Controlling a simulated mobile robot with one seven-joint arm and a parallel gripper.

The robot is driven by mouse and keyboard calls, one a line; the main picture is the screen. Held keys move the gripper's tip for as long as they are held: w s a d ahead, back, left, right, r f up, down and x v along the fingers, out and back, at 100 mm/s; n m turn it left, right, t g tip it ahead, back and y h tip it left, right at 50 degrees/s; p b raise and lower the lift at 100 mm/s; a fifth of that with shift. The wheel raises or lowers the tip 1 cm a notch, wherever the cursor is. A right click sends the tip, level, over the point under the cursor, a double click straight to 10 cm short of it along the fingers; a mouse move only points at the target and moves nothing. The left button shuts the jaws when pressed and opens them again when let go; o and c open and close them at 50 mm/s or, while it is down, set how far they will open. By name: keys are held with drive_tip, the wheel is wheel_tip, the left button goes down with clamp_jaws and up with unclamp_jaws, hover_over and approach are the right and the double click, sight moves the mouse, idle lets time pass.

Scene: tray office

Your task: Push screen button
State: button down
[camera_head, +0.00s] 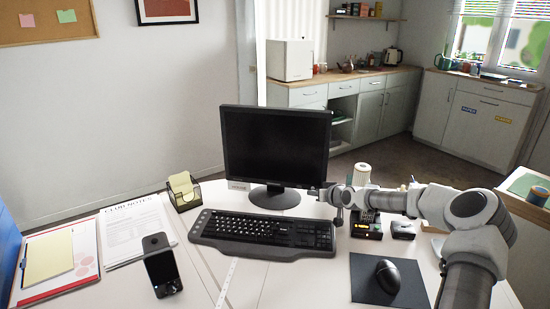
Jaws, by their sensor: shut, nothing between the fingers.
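The screen (275,145) is a black monitor on a round stand, standing upright on the white desk. Its display is dark. My gripper (319,191) is at the screen's lower right corner, shut and empty. Its fingertips look very close to the lower bezel; I cannot tell whether they touch it. The button itself is too small to make out, and the gripper may cover that corner. My arm reaches in from the right.
A keyboard (262,232) lies in front of the screen. A mouse (388,277) rests on a dark mat (365,292). Small dark boxes and a white roll (361,175) stand near my wrist. A note holder (183,191), phone stand (161,266) and papers (131,229) are at left.

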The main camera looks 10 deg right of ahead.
drive_tip(key=shift+w+d, duration=0.1)
drive_tip(key=shift+w, duration=0.05)
idle(0.4)
drive_tip(key=shift+w+d, duration=0.1)
drive_tip(key=shift+w, duration=0.15)
drive_tip(key=shift+w+b, duration=0.15)
drive_tip(key=shift+b, duration=0.15)
idle(0.3)
drive_tip(key=shift+s+a, duration=0.2)
drive_tip(key=shift+s, duration=0.4)
drive_tip(key=shift+s+a, duration=0.4)
drive_tip(key=shift+s, duration=0.5)
drive_tip(key=shift+s+a, duration=0.4)
drive_tip(key=shift+s, duration=0.55)
drive_tip(key=shift+s+a, duration=0.4)
drive_tip(key=shift+s, duration=0.5)
